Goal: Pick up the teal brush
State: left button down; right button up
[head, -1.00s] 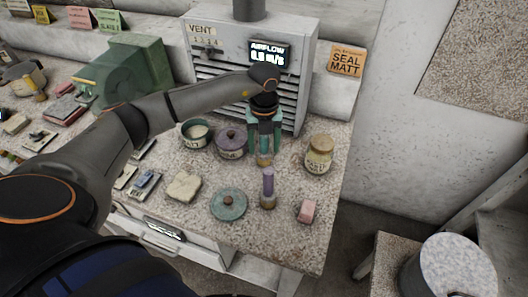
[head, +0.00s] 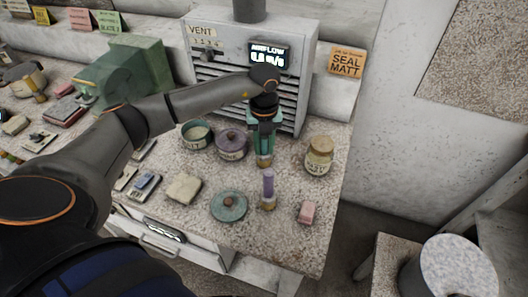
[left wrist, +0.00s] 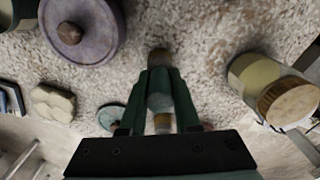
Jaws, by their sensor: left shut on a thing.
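The teal brush (head: 264,159) is upright at the vent cabinet's front, its pale lower end showing below my left gripper (head: 264,146). The gripper points down and is shut on the brush's teal handle. In the left wrist view the gripper (left wrist: 160,85) has one finger on each side of the brush (left wrist: 159,100). I cannot tell whether the brush's lower end touches the bench. My right gripper is in neither view.
A purple brush (head: 268,184) stands just in front. A purple lidded pot (head: 231,145) and an open teal pot (head: 196,134) are left, a jar (head: 319,156) right. A teal lid (head: 229,206) and pink block (head: 306,212) lie nearer the edge. The vent cabinet (head: 290,60) stands close behind.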

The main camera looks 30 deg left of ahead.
pick_arm(q)
jog(key=shift+r, duration=0.1)
notch_tip(320, 180, up, 18)
jog(key=shift+b, duration=0.45)
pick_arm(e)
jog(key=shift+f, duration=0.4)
pick_arm(q)
jog(key=shift+f, duration=0.2)
